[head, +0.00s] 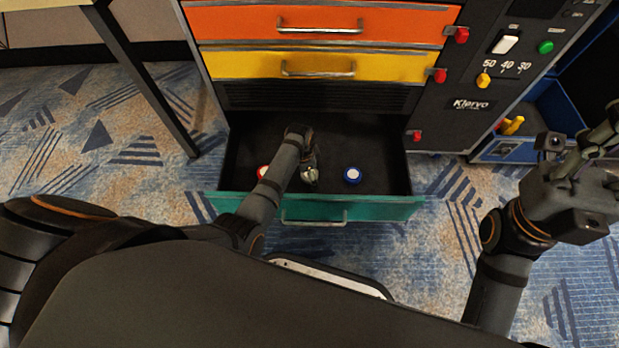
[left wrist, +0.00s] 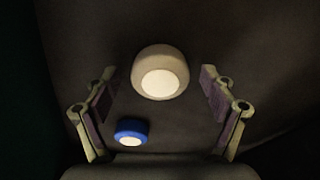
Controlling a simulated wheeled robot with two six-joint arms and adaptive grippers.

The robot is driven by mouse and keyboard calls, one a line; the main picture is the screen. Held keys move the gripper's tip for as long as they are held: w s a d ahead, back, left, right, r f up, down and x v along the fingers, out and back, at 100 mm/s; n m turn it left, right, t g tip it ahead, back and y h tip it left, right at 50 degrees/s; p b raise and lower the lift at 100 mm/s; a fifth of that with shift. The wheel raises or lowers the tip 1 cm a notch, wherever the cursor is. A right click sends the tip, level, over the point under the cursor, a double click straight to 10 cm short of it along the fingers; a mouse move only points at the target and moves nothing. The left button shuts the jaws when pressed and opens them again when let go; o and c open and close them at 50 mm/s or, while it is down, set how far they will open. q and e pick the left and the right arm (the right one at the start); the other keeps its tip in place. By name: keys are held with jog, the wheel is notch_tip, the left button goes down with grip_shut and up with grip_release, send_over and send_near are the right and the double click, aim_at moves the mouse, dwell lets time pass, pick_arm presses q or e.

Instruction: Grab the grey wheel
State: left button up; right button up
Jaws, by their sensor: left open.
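The grey wheel (left wrist: 160,60), with a pale face, stands out in the left wrist view. It sits between the two fingertips of my left gripper (left wrist: 158,90), with a gap on each side. In the head view my left gripper (head: 309,170) is open and reaches down into the open drawer (head: 375,206), largely hiding the grey wheel. A blue wheel (head: 352,175) with a white centre lies to its right in the drawer; a blue wheel also shows in the left wrist view (left wrist: 132,130). My right gripper (head: 598,138) is outside the drawer at far right, its fingers partly cut off.
A red wheel (head: 263,172) lies at the drawer's left, partly behind my left arm. Above are a shut yellow drawer (head: 380,67) and a shut orange drawer (head: 400,25). A control panel (head: 470,85) and a blue bin (head: 540,140) are at right. Carpet surrounds the cabinet.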

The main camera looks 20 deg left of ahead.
pick_arm(q)
jog(key=c, duration=1.3)
jog(key=shift+r, duration=0.15)
